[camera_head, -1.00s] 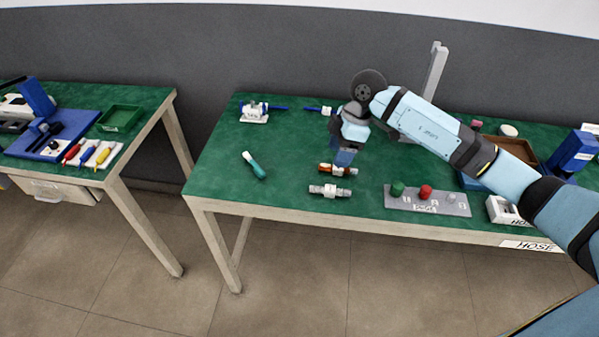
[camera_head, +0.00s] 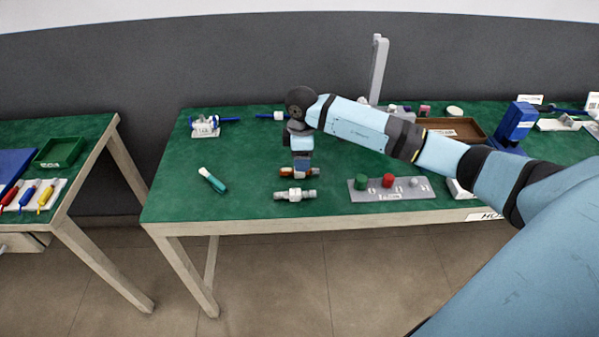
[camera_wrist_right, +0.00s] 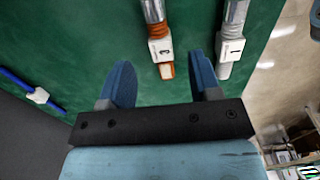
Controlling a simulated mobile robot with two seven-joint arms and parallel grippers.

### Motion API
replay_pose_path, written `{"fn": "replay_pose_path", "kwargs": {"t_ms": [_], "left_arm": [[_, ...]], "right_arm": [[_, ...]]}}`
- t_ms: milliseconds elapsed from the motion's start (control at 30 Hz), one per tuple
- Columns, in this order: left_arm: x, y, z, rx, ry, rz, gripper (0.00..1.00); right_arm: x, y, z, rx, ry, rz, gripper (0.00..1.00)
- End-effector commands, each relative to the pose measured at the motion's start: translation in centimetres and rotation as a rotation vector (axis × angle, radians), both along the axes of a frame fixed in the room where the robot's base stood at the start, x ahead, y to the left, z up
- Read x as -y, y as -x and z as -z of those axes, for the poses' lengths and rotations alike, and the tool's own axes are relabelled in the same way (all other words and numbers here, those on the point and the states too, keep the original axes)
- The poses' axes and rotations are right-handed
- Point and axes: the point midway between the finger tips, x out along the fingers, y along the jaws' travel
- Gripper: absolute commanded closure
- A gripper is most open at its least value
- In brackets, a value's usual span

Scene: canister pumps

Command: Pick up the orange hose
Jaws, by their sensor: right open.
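The orange hose (camera_head: 286,172) lies on the green table; my right gripper (camera_head: 301,168) covers its middle in the head view. In the right wrist view the orange hose (camera_wrist_right: 157,32) has a metal fitting at the top, a white tag and an orange tip. My right gripper (camera_wrist_right: 160,65) is open there. The hose's tip lies in line with the gap between the two blue fingers. I cannot tell the remaining height above it. A grey-white hose (camera_head: 295,195) lies parallel, just in front; it shows right of the fingers in the wrist view (camera_wrist_right: 234,30). My left gripper is not in view.
A teal-handled tool (camera_head: 213,181) lies to the left. A grey tray with green and red caps (camera_head: 410,191) lies to the right. A blue rod (camera_head: 270,115) and a grey post (camera_head: 378,70) are behind. The table's front edge is close to the grey-white hose.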

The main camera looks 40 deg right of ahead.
Motion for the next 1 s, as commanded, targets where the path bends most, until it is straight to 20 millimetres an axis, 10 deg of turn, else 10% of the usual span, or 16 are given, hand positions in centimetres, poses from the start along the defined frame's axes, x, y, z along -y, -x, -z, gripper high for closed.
{"fn": "replay_pose_path", "kwargs": {"t_ms": [533, 767, 1000], "left_arm": [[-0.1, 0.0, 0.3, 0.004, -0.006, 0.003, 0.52], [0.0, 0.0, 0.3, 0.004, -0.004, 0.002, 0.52], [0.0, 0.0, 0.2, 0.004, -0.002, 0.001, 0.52]], "right_arm": [[-0.4, -0.2, 4.5, 0.000, -0.001, 0.000, 0.43], [-0.4, -0.2, 4.5, 0.000, -0.001, 0.000, 0.95], [-0.4, -0.2, 4.5, 0.000, -0.001, 0.000, 0.96]]}}
